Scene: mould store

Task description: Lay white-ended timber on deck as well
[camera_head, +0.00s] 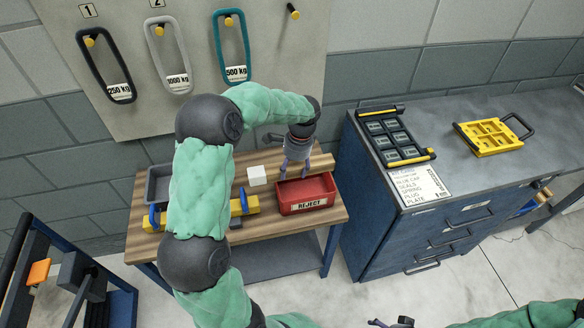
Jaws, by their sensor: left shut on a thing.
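The white-ended timber shows as a pale wood bar (319,166) with a white block end (258,175), over the back of the wooden bench. My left gripper (293,170) points down and is shut on the bar's middle. I cannot tell whether the bar touches the bench top. A dark blue frame at the lower left, perhaps the one with the deck, has an orange-ended piece (39,271) on it; its deck is mostly cut off. My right gripper (391,322) is barely in view at the bottom edge, its jaw state unclear.
A red REJECT bin (305,194) stands just in front of the bar. A yellow piece with blue rings (244,206) and a grey tray (159,186) are partly behind my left arm. A blue cabinet (440,235) stands right. Lifting slings (168,54) hang behind.

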